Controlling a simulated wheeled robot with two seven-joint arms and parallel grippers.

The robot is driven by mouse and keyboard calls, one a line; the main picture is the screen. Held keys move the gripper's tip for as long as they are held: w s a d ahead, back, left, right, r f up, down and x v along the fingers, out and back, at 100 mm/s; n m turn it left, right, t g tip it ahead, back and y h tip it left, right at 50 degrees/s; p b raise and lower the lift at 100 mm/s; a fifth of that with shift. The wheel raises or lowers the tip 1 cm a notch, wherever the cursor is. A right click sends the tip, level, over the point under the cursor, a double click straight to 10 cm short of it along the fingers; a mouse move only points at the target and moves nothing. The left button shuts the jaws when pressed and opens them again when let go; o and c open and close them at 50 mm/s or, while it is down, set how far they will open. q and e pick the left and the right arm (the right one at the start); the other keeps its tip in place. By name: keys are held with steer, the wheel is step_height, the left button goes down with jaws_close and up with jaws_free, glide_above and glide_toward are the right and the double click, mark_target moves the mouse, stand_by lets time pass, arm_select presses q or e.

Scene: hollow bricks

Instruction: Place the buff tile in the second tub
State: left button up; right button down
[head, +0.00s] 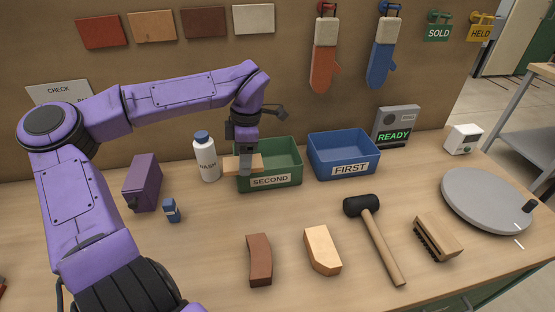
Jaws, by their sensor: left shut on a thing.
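The buff tile (231,164) is a flat tan piece held in my left gripper (245,163), which is shut on it and points down. The tile overlaps the left side of the green tub labelled SECOND (282,180) in the picture. Part of the tile covers the tub's left wall and part sticks out beyond it to the left. I cannot tell whether it touches the rim. The tub's visible inside looks empty. My right gripper is not in view.
The blue tub labelled FIRST (345,168) stands just right of the green one. A white bottle (206,159) stands close left of the tile. A brown brick (259,259), a tan brick (322,250), a mallet (375,238) and a brush (437,237) lie in front.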

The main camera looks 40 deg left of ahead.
arm_select(q)
steer(key=b, duration=0.1)
steer(key=f+b, duration=0.1)
steer(key=shift+w+a+f+b, duration=0.2)
steer(key=shift+w+a+b, duration=0.1)
steer(key=shift+b, duration=0.1)
steer(key=w+b, duration=0.1)
steer(key=w+f+b, duration=0.1)
steer(key=b, duration=0.1)
steer(key=shift+a, duration=0.15)
steer(key=w+f, duration=0.2)
steer(key=w, duration=0.1)
steer(key=w+a+f+p, duration=0.1)
steer(key=w+f, duration=0.1)
steer(key=w, duration=0.1)
steer(key=w+a+f+p, duration=0.1)
steer(key=w+f, duration=0.2)
steer(key=shift+w+a, duration=0.2)
steer(key=shift+a, duration=0.05)
step_height(320, 180, down, 2)
steer(key=shift+f, duration=0.55)
steer(key=shift+f, duration=0.15)
